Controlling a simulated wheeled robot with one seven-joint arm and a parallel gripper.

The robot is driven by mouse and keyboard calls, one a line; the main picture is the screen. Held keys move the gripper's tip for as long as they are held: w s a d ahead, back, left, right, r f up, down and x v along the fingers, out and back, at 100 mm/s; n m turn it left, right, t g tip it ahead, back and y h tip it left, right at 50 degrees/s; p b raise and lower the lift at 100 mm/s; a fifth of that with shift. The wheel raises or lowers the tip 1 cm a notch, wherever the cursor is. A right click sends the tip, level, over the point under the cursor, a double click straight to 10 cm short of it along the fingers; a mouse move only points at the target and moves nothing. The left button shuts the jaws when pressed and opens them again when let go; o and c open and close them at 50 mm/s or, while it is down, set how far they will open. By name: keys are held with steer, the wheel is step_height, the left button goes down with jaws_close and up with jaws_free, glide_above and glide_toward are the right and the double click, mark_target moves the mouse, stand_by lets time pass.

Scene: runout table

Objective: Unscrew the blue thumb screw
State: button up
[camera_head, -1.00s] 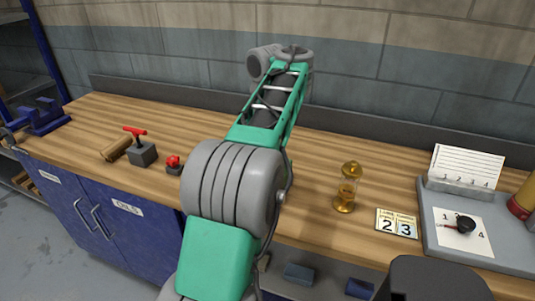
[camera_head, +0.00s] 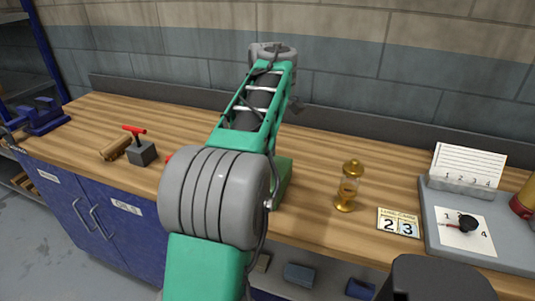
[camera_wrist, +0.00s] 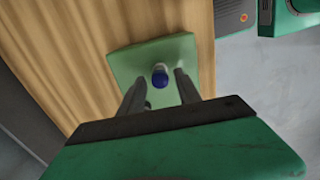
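The blue thumb screw (camera_wrist: 160,77) shows end-on in the wrist view, standing on a pale green block (camera_wrist: 122,62). In the head view the block (camera_head: 284,178) sits on the bench, partly hidden behind my arm, and the screw is hidden there. My gripper (camera_wrist: 158,84) is open, with its two grey fingers apart. In the wrist view one finger appears to each side of the screw, with gaps between; I cannot tell their height above it. No object is seen held.
On the wooden bench (camera_head: 330,150), a brass hourglass-like piece (camera_head: 348,187) and a number card (camera_head: 399,223) stand right of the block. A red-handled grey box (camera_head: 141,152) is at left.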

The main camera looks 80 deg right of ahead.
steer(key=m, duration=0.7)
steer(key=shift+m, duration=0.3)
steer(key=m, duration=0.4)
steer(key=shift+r, duration=0.1)
steer(key=m, duration=0.3)
jaws_close()
